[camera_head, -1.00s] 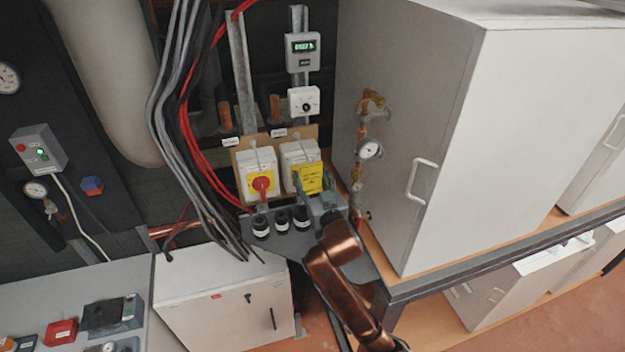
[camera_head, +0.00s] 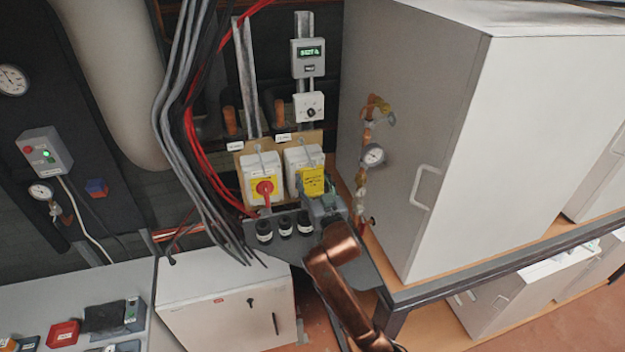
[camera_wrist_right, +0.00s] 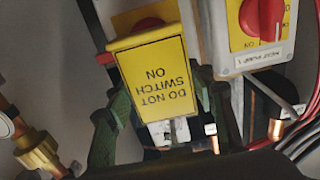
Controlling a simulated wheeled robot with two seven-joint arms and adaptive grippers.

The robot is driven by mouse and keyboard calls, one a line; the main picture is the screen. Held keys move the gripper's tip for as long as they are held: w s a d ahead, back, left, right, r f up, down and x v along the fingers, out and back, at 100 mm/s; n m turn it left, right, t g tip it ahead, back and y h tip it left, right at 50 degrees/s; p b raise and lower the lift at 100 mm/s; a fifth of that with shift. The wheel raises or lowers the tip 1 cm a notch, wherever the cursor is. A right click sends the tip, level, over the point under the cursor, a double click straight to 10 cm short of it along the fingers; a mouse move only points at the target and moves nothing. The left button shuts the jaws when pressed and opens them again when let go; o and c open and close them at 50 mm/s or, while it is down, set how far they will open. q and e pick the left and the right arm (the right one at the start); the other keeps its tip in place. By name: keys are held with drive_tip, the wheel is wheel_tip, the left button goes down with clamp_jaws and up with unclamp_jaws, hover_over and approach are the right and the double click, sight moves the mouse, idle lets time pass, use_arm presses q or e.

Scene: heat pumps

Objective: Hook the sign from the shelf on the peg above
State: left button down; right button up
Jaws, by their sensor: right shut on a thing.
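The yellow sign (camera_head: 312,182), reading "DO NOT SWITCH ON", is in my right gripper (camera_head: 322,205). In the right wrist view, the sign (camera_wrist_right: 155,75) appears upside down between the green fingers of the right gripper (camera_wrist_right: 165,115). It is in front of the right-hand switch box (camera_head: 303,159) and hides most of its yellow and red switch. A thin metal peg (camera_head: 303,143) seems to stick out above that box; I cannot tell the gap between it and the sign. My left gripper is out of view.
A second switch box (camera_head: 262,178) with a red knob is just left. Several black-and-white cylinders stand on the grey shelf (camera_head: 350,255). A pressure gauge on copper pipe (camera_head: 372,155) and a large grey cabinet (camera_head: 480,130) are right. Cables (camera_head: 185,120) hang left.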

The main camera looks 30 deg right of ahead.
drive_tip(key=o, duration=1.2)
drive_tip(key=v, duration=1.2)
drive_tip(key=shift+f, duration=0.1)
